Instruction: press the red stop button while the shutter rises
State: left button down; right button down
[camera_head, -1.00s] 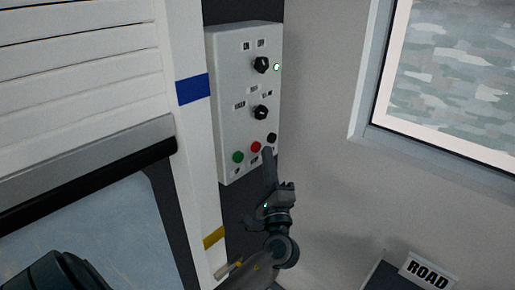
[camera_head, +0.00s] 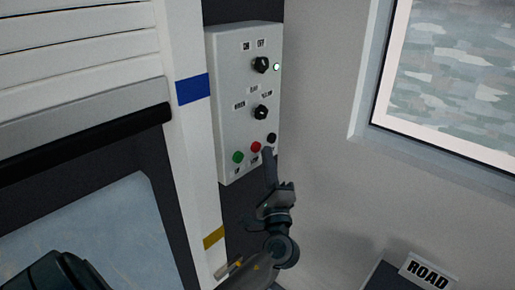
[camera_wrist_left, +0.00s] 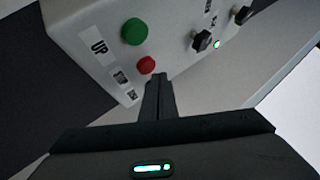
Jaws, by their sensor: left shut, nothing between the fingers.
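The red stop button (camera_head: 255,147) sits low on the grey control box, between a green button (camera_head: 238,157) and a black one (camera_head: 271,138). My left gripper (camera_head: 268,153) is shut and empty, its fingertips just right of the red button. In the left wrist view the fingertips (camera_wrist_left: 157,78) lie close by the red button (camera_wrist_left: 147,65); whether they touch it I cannot tell. The green button (camera_wrist_left: 134,31) there has an UP label. The white slatted shutter (camera_head: 80,55) is partly raised, its grey and black bottom bar (camera_head: 90,125) above a dark opening. My right gripper is not in view.
The control box (camera_head: 228,110) also carries two black knobs (camera_head: 261,64) and a lit lamp (camera_head: 276,67). A white post with blue and yellow bands stands left of the box. A window (camera_head: 450,80) and a ROAD sign (camera_head: 428,272) are at right.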

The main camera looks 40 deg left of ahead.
pick_arm(q)
jog(key=shift+a, duration=0.9)
dwell(1.2)
jog(key=shift+d, duration=0.1)
jog(key=shift+d+b, duration=0.3)
jog(key=shift+d, duration=0.45)
jog(key=shift+s+d+b, duration=0.2)
jog(key=shift+d+b, duration=0.25)
jog(key=shift+d, duration=2.05)
